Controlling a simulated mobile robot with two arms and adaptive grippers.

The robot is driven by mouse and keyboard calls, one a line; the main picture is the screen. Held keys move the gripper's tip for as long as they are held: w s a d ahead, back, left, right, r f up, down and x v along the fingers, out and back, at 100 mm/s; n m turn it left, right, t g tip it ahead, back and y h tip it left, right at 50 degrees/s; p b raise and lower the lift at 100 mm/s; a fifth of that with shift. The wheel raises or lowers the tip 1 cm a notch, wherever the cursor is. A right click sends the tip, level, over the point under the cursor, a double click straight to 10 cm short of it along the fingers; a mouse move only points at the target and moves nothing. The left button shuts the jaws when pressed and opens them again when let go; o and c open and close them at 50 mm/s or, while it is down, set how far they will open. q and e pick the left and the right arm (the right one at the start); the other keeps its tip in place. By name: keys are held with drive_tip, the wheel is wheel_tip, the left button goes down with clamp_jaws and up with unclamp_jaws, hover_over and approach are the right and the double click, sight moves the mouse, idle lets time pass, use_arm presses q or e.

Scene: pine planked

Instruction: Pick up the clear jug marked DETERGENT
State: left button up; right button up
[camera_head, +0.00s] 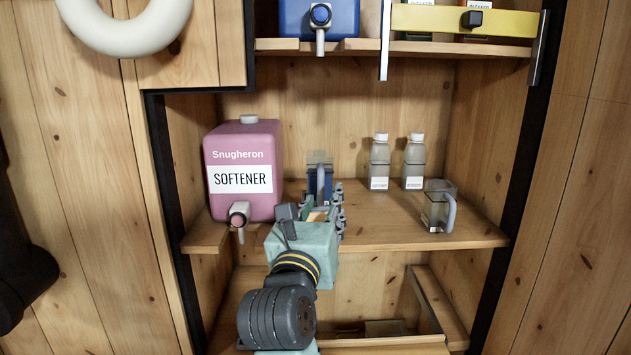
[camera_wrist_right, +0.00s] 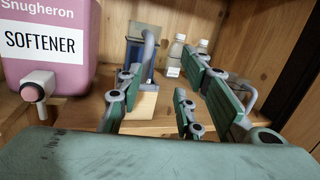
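A clear jug with blue contents and a grey handle (camera_head: 320,166) stands on the middle shelf, partly hidden behind my right gripper. It also shows in the right wrist view (camera_wrist_right: 134,50), ahead of the fingers; no marking is readable on it. My right gripper (camera_head: 325,200) is in front of this jug, and its fingers (camera_wrist_right: 168,68) are spread with nothing held between them. In the wrist view the handle shows between the fingertips; I cannot tell whether they touch it. A second clear jug (camera_head: 436,212) stands at the shelf's right front, its marking unreadable. My left gripper is out of view.
A pink SOFTENER container (camera_head: 243,160) with a front tap stands left of the gripper. Two small capped bottles (camera_head: 379,162) stand at the back. An upper shelf (camera_head: 360,46) overhangs.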

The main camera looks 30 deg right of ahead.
sight(320, 198)
drive_tip(key=shift+y, duration=0.9)
drive_tip(key=w+d+p, duration=0.1)
drive_tip(key=w, duration=0.1)
drive_tip(key=w+d+p, duration=0.1)
drive_tip(key=w, duration=0.1)
drive_tip(key=w+d+f+p, duration=0.1)
drive_tip(key=w+d, duration=0.1)
drive_tip(key=shift+w, duration=0.2)
drive_tip(key=shift+w+d+f, duration=0.1)
drive_tip(key=shift+w+d, duration=0.05)
drive_tip(key=shift+w, duration=0.05)
drive_tip(key=shift+c, duration=0.2)
clamp_jaws()
